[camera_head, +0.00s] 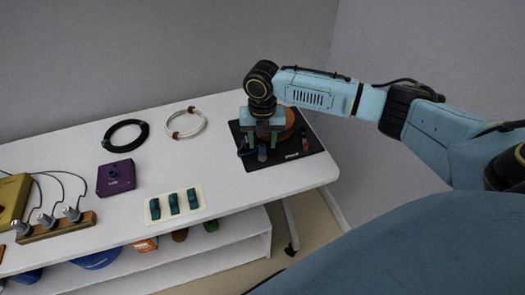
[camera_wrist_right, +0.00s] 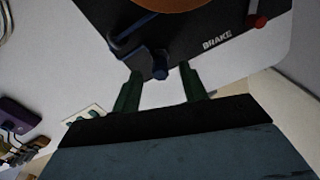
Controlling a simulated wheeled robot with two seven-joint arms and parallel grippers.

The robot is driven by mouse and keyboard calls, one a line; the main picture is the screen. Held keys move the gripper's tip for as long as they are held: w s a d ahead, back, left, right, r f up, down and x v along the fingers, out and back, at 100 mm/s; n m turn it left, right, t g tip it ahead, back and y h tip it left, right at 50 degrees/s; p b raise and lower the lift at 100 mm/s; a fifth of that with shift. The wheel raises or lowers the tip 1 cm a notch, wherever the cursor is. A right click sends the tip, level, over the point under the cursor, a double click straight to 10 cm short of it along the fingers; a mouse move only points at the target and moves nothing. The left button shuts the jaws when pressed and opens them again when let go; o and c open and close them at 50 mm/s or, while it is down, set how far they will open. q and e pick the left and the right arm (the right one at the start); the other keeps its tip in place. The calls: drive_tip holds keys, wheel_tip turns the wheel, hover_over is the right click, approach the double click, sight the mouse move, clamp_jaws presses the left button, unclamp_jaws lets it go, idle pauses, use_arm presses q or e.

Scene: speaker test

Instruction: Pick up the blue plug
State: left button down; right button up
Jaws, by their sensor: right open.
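The blue plug (camera_head: 262,153) is a small blue cylinder at the front part of a black board (camera_head: 312,163). In the right wrist view the blue plug (camera_wrist_right: 160,68) points toward me, near the board's edge. My right gripper (camera_head: 261,141) is over the board, with its green fingers apart. In the right wrist view the open right gripper (camera_wrist_right: 163,84) has one finger on each side of the plug's line, and the plug shows just beyond the tips. I cannot tell whether either finger touches it. My left gripper is not in view.
An orange-brown disc (camera_wrist_right: 172,4) and a red-tipped part (camera_wrist_right: 257,20) sit on the board. Black (camera_head: 126,135) and white (camera_head: 184,124) cable coils, a purple box (camera_head: 115,177) and green switches (camera_head: 173,204) stand left on the white table (camera_head: 80,160).

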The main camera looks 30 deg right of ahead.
sight(263, 145)
wheel_tip(263, 145, down, 3)
drive_tip(key=shift+r, duration=0.15)
drive_tip(key=shift+c, duration=0.4)
clamp_jaws()
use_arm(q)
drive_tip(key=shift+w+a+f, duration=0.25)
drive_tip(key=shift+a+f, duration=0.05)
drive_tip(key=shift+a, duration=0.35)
use_arm(e)
drive_tip(key=shift+r, duration=0.15)
